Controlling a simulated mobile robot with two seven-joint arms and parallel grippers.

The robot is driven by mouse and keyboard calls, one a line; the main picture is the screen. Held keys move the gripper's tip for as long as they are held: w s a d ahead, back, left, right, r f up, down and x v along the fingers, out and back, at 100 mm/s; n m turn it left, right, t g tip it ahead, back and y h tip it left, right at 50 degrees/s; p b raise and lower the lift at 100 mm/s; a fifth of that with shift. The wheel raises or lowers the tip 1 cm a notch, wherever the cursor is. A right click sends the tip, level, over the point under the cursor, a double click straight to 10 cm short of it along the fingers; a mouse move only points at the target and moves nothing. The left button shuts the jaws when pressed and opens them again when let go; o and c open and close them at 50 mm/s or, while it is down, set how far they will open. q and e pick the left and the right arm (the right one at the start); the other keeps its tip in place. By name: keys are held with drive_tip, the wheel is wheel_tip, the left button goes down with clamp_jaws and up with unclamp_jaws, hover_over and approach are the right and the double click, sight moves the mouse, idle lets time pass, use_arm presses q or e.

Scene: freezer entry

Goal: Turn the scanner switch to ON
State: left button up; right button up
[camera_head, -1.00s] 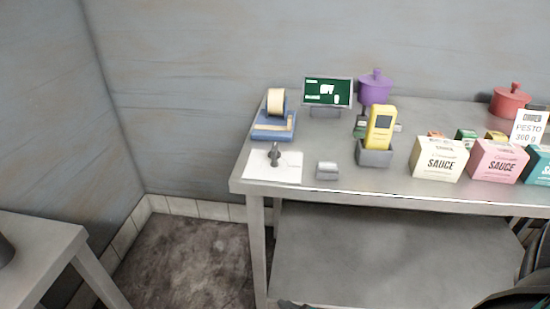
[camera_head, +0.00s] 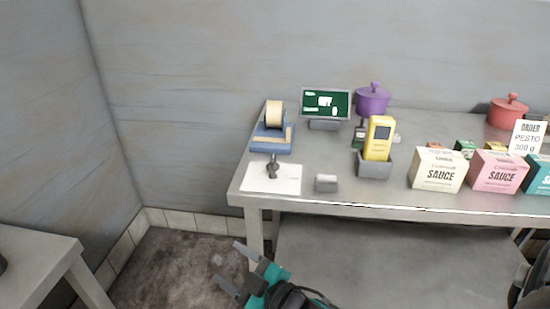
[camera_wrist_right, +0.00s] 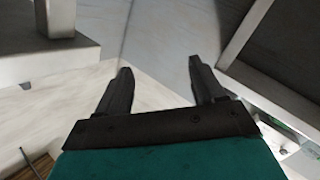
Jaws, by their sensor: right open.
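The yellow scanner (camera_head: 379,138) stands upright in a grey holder (camera_head: 374,165) on the steel table. I cannot make out a switch on it at this size. A small screen (camera_head: 325,103) with a green display and white text stands behind it to the left. My right gripper (camera_head: 229,264) is low in front of the table's left front leg, below the tabletop and well apart from the scanner. Its two fingers are spread and empty; they also show in the right wrist view (camera_wrist_right: 160,78). My left gripper is not in view.
On the table (camera_head: 320,205) stand a blue tape dispenser (camera_head: 271,140), a white sheet (camera_head: 262,182) with a dark upright object, a small grey block (camera_head: 326,183), sauce boxes (camera_head: 438,170), a purple pot (camera_head: 372,99) and a red pot (camera_head: 508,111). Another table (camera_head: 35,262) is at the left.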

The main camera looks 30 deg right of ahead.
drive_tip(key=w+a+r+n+g+y+b, duration=0.1)
drive_tip(key=w+a+r+n+y, duration=0.15)
drive_tip(key=r+n+y, duration=0.35)
drive_tip(key=w+a+r+n+y, duration=0.2)
drive_tip(key=w+r+n+y, duration=0.25)
drive_tip(key=n, duration=0.45)
wheel_tip(320, 180, up, 15)
drive_tip(key=n+g+h+b, duration=0.4)
drive_tip(key=n+g+h, duration=0.8)
drive_tip(key=n, duration=0.9)
hover_over(273, 158)
drive_tip(key=s+d, duration=0.4)
drive_tip(key=b+x, duration=0.2)
drive_tip(key=x, duration=0.9)
drive_tip(key=shift+f, duration=0.15)
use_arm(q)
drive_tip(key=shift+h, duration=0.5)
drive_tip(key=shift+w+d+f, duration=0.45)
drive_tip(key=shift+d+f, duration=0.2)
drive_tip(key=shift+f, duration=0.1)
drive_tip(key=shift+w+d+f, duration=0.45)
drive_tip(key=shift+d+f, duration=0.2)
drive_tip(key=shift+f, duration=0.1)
use_arm(e)
drive_tip(key=shift+w+a+f, duration=0.15)
drive_tip(key=shift+w+f, duration=0.05)
drive_tip(key=shift+f, duration=0.4)
drive_tip(key=shift+c, duration=0.2)
